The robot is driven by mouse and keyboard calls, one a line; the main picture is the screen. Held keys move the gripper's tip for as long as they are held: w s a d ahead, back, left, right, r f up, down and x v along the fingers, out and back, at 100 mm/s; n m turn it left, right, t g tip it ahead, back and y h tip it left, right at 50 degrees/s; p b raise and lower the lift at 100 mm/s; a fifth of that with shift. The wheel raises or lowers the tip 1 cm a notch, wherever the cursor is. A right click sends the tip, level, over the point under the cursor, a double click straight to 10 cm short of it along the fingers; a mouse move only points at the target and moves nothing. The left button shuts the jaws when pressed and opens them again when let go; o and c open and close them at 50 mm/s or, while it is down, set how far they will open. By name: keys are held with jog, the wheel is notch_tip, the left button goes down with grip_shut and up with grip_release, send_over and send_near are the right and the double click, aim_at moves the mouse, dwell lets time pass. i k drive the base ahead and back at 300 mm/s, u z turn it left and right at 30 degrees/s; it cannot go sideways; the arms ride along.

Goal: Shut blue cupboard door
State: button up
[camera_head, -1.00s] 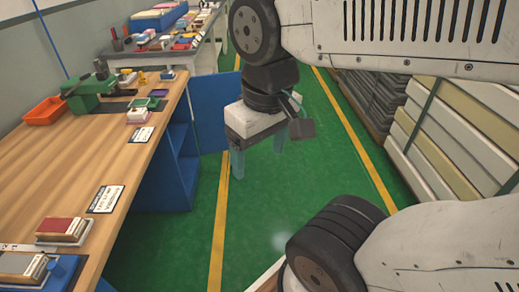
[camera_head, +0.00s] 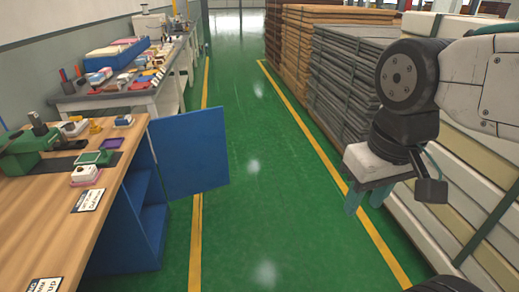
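The blue cupboard door (camera_head: 190,153) stands swung open, sticking out from the workbench into the aisle. Its hinge side is at the blue cupboard (camera_head: 128,232) under the wooden bench top, and shelves show inside the cupboard. My gripper (camera_head: 364,205) is at the right of the view, well apart from the door, with teal fingers pointing down. The two fingers show a gap between them and hold nothing that I can see.
The wooden bench (camera_head: 52,218) carries a green vise (camera_head: 28,150), small boxes and labels. A second table (camera_head: 135,95) stands behind it. Stacked mattresses (camera_head: 465,175) and dark stacks (camera_head: 345,85) line the right side. The green floor (camera_head: 260,215) between is clear.

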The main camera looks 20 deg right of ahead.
aim_at(190, 148)
jog(key=z, duration=0.45)
jog(key=i, duration=7.65)
jog(key=u, duration=4.7)
